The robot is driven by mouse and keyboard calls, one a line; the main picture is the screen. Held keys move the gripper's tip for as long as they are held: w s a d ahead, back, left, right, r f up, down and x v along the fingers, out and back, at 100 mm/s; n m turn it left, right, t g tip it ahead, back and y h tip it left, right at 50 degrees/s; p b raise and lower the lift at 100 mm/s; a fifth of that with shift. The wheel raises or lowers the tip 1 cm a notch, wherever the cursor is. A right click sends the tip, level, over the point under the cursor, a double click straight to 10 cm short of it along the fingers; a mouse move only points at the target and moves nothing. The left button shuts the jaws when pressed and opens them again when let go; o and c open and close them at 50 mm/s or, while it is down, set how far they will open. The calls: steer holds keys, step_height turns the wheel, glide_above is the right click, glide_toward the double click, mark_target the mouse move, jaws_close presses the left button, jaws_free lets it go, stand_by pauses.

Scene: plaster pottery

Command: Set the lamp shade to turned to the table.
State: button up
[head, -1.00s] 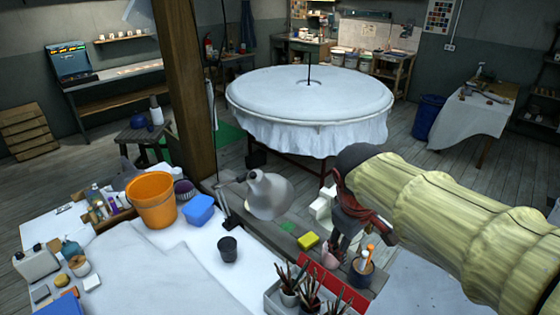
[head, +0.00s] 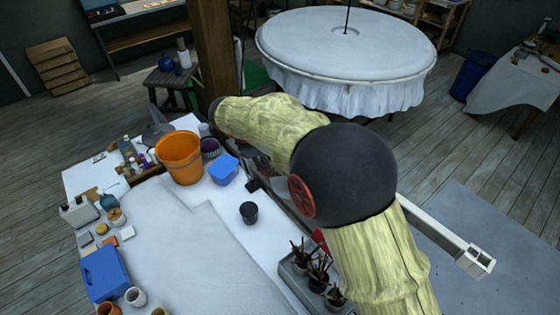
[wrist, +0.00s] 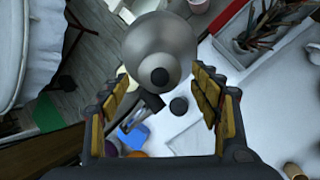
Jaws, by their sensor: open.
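The grey lamp shade (wrist: 150,42) shows in the wrist view as a rounded cone with a dark round knob on top. My gripper (wrist: 162,76) is open. The shade's knob end lies between the fingertips in the picture, with its wider part past them; I cannot tell whether they touch. In the head view my arm covers the gripper and nearly all of the lamp. The table (head: 190,240) has a white cover.
An orange bucket (head: 180,160), a blue tub (head: 223,170) and a black cup (head: 249,213) stand near the lamp. A tray of brush pots (head: 300,262) sits at the front right. A large round covered table (head: 345,50) stands behind.

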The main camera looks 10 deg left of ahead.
steer(key=shift+x, duration=2.45)
steer(key=c, duration=0.3)
jaws_close()
